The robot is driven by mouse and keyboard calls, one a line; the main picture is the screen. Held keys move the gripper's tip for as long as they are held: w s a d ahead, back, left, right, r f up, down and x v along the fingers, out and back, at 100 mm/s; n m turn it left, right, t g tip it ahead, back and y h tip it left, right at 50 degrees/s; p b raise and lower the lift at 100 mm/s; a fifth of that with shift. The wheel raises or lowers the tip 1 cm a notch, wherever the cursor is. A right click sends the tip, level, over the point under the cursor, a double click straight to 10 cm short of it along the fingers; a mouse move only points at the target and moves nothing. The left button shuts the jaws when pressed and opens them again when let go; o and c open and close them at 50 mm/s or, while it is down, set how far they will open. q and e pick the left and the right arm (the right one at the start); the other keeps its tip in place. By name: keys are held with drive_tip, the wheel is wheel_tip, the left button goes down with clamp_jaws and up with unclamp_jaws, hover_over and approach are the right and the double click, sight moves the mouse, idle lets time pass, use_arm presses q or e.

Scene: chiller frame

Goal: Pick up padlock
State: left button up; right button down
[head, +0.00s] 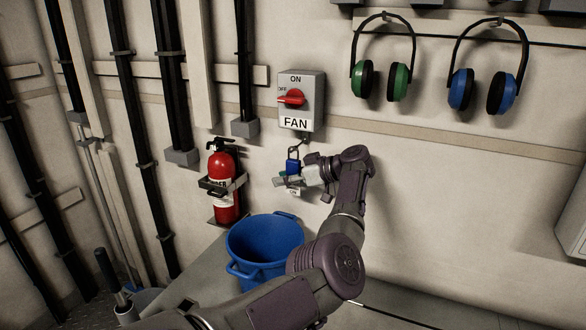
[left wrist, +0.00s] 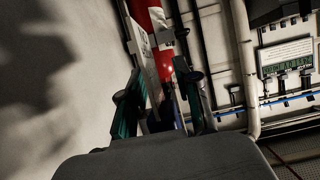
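A blue padlock (head: 293,165) with a dark shackle hangs on the wall below the fan switch box (head: 301,101). A small white tag (head: 293,192) shows just below it. My left gripper (head: 287,179) is at the padlock, its fingers reaching in from the right and partly covering its lower part. In the left wrist view the two teal fingers (left wrist: 160,108) stand apart. A white tag (left wrist: 147,65) and a dark blue shape, likely the padlock (left wrist: 158,122), show between them. Contact with the fingers cannot be made out. My right gripper is not in view.
A red fire extinguisher (head: 223,183) is mounted on the wall left of the gripper. A blue bucket (head: 262,247) stands below. Green earmuffs (head: 382,78) and blue earmuffs (head: 486,88) hang at upper right.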

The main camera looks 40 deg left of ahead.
use_arm(q)
drive_tip(key=shift+d, duration=0.1)
clamp_jaws()
drive_tip(key=shift+r, duration=0.15)
